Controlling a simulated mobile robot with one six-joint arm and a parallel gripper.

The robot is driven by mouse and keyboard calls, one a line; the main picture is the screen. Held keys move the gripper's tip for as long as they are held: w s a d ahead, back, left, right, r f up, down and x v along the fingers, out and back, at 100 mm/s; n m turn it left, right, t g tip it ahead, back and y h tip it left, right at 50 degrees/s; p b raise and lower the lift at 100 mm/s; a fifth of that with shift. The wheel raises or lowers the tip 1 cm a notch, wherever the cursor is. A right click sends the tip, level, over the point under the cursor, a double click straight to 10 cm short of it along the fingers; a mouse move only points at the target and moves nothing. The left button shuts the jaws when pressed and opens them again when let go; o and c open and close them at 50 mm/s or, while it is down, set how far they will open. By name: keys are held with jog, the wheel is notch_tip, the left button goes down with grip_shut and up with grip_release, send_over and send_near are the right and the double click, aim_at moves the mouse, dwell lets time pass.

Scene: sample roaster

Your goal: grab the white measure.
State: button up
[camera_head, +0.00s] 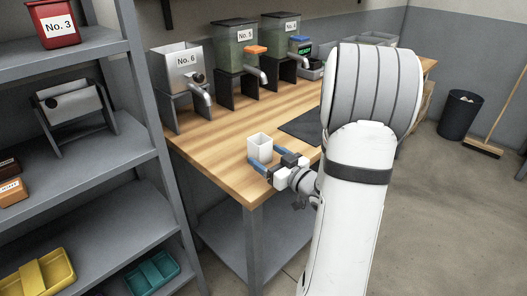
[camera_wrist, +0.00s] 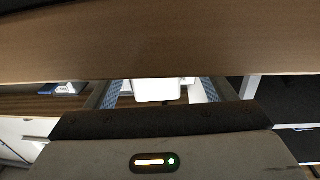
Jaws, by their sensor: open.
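The white measure (camera_head: 260,146) is a small square open-topped cup standing upright near the front edge of the wooden bench, at its near left corner. My gripper (camera_head: 267,158) is low at the bench edge, with its blue fingers open and reaching to the measure. In the wrist view, the white measure (camera_wrist: 158,91) shows between the two fingers of my gripper (camera_wrist: 157,88), with a gap on each side. A broad brown band hides its upper part there.
The wooden bench (camera_head: 222,158) holds the No. 6 hopper (camera_head: 183,66), the No. 5 hopper (camera_head: 237,50) and another hopper (camera_head: 281,48) along the back. A dark mat (camera_head: 300,125) lies right of the measure. Grey shelves (camera_head: 105,170) stand left. My arm hides the bench's right part.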

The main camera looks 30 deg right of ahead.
aim_at(266, 152)
jog(key=x, duration=0.5)
jog(key=shift+w+d+r, duration=0.1)
jog(key=shift+d+r, duration=0.2)
jog(key=shift+d, duration=0.05)
jog(key=shift+c, duration=0.5)
jog(key=c, duration=1)
jog(key=shift+o, duration=0.2)
